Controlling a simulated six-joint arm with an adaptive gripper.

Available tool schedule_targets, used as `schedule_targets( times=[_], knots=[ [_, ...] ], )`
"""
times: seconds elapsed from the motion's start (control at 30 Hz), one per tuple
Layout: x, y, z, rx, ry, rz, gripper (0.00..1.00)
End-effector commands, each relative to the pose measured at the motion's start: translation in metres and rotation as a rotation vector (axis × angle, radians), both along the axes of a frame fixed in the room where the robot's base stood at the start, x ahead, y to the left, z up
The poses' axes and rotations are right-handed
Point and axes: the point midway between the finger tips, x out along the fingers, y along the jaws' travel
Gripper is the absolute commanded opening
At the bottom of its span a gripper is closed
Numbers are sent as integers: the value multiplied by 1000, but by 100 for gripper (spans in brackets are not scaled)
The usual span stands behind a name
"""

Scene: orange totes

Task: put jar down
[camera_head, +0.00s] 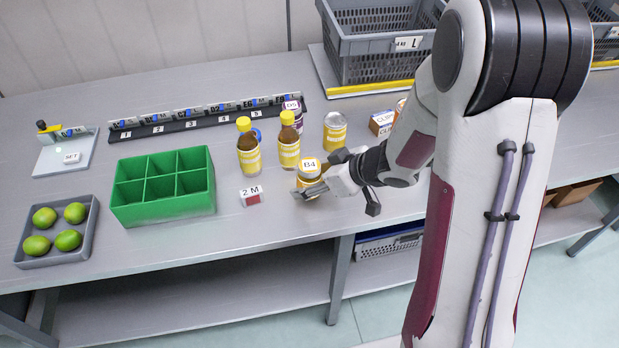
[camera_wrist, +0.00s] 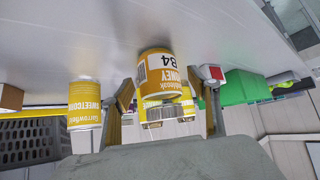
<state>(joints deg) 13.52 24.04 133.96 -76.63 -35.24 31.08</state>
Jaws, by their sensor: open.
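The jar (camera_head: 309,173) has a yellow label and a white B4 tag and is at the front middle of the grey bench (camera_head: 270,224). In the wrist view, which is upside down, the honey jar (camera_wrist: 158,72) appears against the bench surface. My gripper (camera_head: 318,186) is low at the jar, coming from the right. In the wrist view my gripper (camera_wrist: 168,100) is open, with one finger on each side of the jar. Whether a finger touches it I cannot tell. The fingers partly hide the jar in the head view.
Two yellow bottles (camera_head: 249,150) (camera_head: 289,142) and a sweetcorn can (camera_head: 334,132) stand behind the jar. The bench front edge is close; bare bench lies between marker and edge.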

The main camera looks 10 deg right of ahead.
Motion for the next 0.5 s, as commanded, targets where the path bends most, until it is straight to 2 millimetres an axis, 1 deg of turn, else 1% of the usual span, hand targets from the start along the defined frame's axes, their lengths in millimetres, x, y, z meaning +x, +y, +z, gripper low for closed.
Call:
schedule_targets(
  times=[0.2,0.5],
  knots=[
    [7,5,-8,0,0,0,60],
    [7,6,-9,-1,0,-1,60]
  ],
)
